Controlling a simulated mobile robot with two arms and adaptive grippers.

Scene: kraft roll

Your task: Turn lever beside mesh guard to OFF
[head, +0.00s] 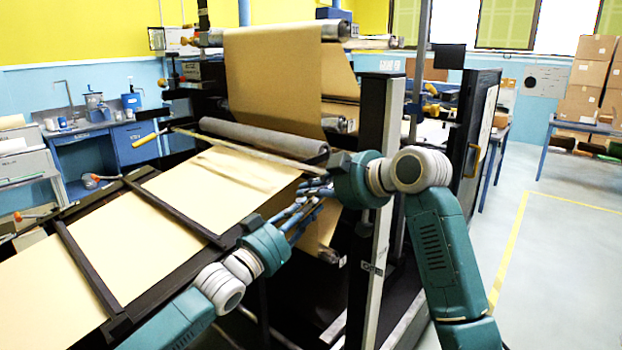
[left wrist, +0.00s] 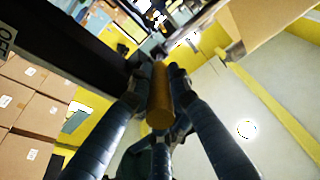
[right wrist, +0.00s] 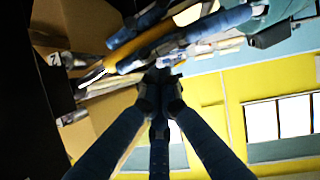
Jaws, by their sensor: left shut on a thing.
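The lever's yellow-orange handle (left wrist: 160,95) lies between the fingers of my left gripper (left wrist: 160,72) in the left wrist view, and that gripper is shut on it. The handle and blue left fingers also cross the top of the right wrist view (right wrist: 150,46). An OFF label (left wrist: 6,38) is at the left edge of the left wrist view. In the head view, my left gripper (head: 300,212) is low beside the machine and hides the lever. My right gripper (right wrist: 160,88) is close by, its fingertips near each other; its opening is unclear. I cannot make out the mesh guard.
A kraft paper web (head: 270,85) hangs over rollers behind the grippers. The paper-covered bed (head: 190,200) is at the left. A metal post (head: 375,200) with a small label stands behind my right arm. Open floor (head: 560,250) is at the right.

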